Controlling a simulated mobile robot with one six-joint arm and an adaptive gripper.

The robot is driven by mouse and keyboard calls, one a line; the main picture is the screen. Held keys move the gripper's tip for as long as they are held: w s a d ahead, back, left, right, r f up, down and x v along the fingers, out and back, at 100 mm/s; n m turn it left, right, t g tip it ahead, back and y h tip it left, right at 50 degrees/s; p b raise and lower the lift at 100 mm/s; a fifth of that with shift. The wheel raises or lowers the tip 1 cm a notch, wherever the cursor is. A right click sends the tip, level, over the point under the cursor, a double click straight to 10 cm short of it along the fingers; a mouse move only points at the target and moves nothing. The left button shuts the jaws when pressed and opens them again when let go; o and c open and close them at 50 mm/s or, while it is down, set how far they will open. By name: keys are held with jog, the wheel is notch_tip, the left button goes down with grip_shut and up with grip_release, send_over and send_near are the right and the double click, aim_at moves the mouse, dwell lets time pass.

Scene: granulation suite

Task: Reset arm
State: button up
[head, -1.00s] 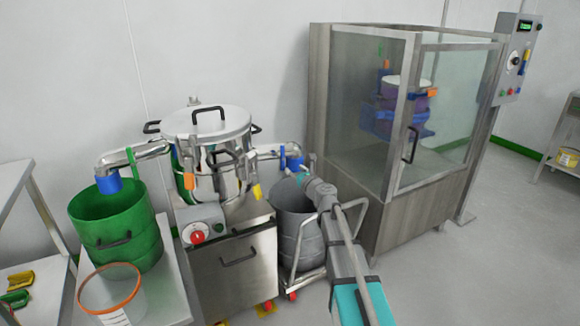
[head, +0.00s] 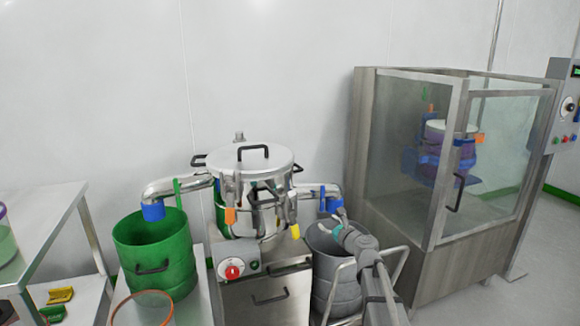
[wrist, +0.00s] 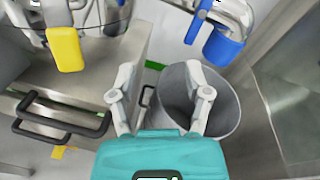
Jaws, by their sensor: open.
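My gripper (wrist: 162,100) shows in the wrist view with its two grey fingers spread and nothing between them. Below it is the open top of a grey bin (wrist: 228,108). In the head view my arm reaches up from the lower right, and its end is in front of the grey bin (head: 322,240), beside the steel machine. The fingertips are hard to make out there.
A steel vessel with a lid (head: 246,160) sits on a steel cabinet (head: 290,296). A green bin (head: 152,250) stands left. A glass-walled cabinet (head: 410,125) stands right. A blue outlet (wrist: 222,46) hangs above the grey bin.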

jog(key=s+a+f+n+g, duration=0.3)
jog(key=s+f+n+g, duration=0.25)
jog(key=s+n, duration=0.25)
jog(key=s+a+f+n+g, duration=0.35)
jog(key=s+f+n, duration=0.3)
jog(key=n, duration=0.25)
jog(key=s+d+f+n+g+h, duration=0.25)
jog(key=s+d+n+h, duration=0.2)
jog(key=s, duration=0.45)
jog(key=s+d+f+n+g+h, duration=0.2)
jog(key=s+d+n+g+h, duration=0.15)
jog(key=s+n, duration=0.35)
notch_tip(320, 180, up, 32)
jog(key=m+p, duration=0.1)
jog(key=p, duration=3.1)
jog(key=shift+s+y+p, duration=0.35)
jog(key=shift+y, duration=0.05)
jog(key=shift+a+r, duration=0.1)
jog(key=shift+c, duration=0.6)
